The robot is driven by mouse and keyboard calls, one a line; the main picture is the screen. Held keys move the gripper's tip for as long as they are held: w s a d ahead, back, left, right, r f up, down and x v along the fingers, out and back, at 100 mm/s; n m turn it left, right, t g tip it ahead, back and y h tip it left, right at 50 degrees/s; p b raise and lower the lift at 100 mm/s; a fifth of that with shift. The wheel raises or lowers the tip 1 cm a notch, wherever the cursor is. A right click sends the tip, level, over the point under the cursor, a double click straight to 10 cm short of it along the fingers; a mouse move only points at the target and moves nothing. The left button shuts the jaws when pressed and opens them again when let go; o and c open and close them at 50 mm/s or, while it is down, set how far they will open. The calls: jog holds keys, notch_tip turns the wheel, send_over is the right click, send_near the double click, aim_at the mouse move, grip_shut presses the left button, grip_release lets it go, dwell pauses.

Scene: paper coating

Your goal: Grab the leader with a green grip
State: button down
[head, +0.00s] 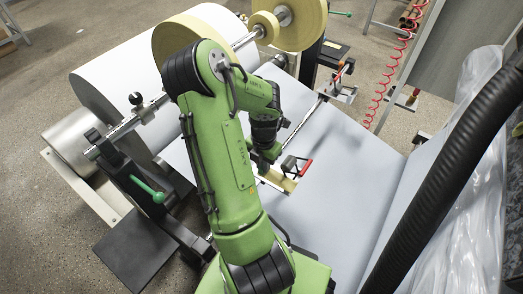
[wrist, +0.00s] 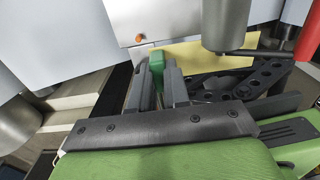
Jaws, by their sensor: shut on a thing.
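The leader is a pale yellow strip (wrist: 205,53) with a green grip (wrist: 156,62) in the wrist view. My gripper (wrist: 158,80) is shut on the green grip, which shows between and just beyond the fingertips. In the head view the yellow leader (head: 278,180) lies over the grey sheet surface, right by the end of my arm. My gripper (head: 263,166) is partly hidden there by my own wrist, and the green grip cannot be made out.
A tool with a red handle (head: 305,168) is close to the right of my gripper. A large white roll (head: 125,70) and yellow tape rolls (head: 300,22) stand behind. A black hose (head: 450,170) and clear plastic (head: 480,200) are at the right. The grey sheet (head: 340,215) in front is clear.

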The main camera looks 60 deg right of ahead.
jog(key=s+a+b, duration=0.6)
jog(key=a, duration=0.3)
jog(key=shift+a, duration=0.35)
